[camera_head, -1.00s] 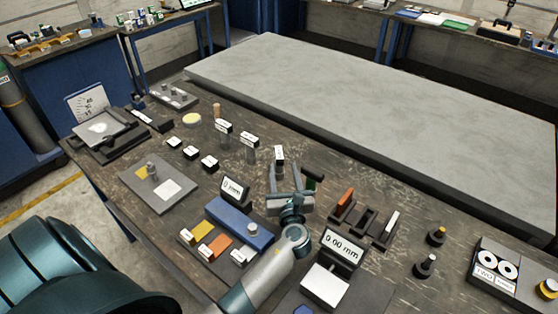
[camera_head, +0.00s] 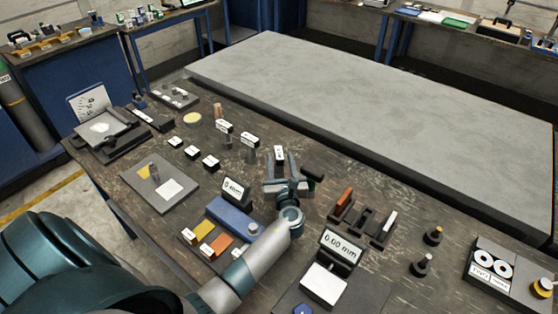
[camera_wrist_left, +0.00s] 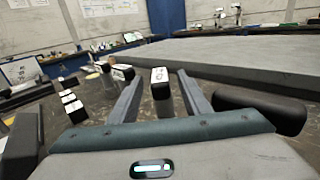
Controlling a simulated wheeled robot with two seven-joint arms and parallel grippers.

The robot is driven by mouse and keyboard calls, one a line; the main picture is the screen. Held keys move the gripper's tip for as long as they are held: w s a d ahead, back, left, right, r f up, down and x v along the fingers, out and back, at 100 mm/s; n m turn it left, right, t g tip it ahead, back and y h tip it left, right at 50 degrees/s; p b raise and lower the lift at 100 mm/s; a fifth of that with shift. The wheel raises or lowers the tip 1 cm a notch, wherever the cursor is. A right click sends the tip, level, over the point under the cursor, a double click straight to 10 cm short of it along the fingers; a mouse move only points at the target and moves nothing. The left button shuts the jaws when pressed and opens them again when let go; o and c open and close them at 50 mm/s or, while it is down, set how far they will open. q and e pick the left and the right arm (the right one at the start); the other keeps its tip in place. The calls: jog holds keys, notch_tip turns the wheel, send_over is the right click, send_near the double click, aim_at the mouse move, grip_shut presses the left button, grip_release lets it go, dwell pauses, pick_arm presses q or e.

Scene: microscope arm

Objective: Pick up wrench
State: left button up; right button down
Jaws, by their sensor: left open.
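I cannot make out a clear wrench in either view. My left gripper (camera_head: 280,160) is open over the middle of the dark workbench (camera_head: 120,182), its fingers pointing toward the bench's far edge. A small post with a black top and white label (camera_head: 280,153) stands between the fingertips, with gaps on both sides. It also shows in the left wrist view (camera_wrist_left: 160,92) between the two fingers. A black rounded handle (camera_head: 313,173) lies just right of the gripper; in the left wrist view (camera_wrist_left: 260,110) it is outside the right finger. My right gripper is out of view.
Labelled posts (camera_head: 250,146) stand left of the gripper. A blue block (camera_head: 238,222) and a 0.00 mm display (camera_head: 341,247) are nearer. A slotted rack (camera_head: 364,221) is to the right. A large grey slab (camera_head: 380,110) lies beyond the bench.

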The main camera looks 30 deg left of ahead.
pick_arm(q)
jog(key=shift+w+a, duration=0.4)
jog(key=shift+w, duration=0.1)
grip_shut()
jog(key=shift+r, duration=0.1)
notch_tip(320, 180, up, 10)
jog(key=shift+f, duration=0.1)
dwell(0.6)
dwell(0.4)
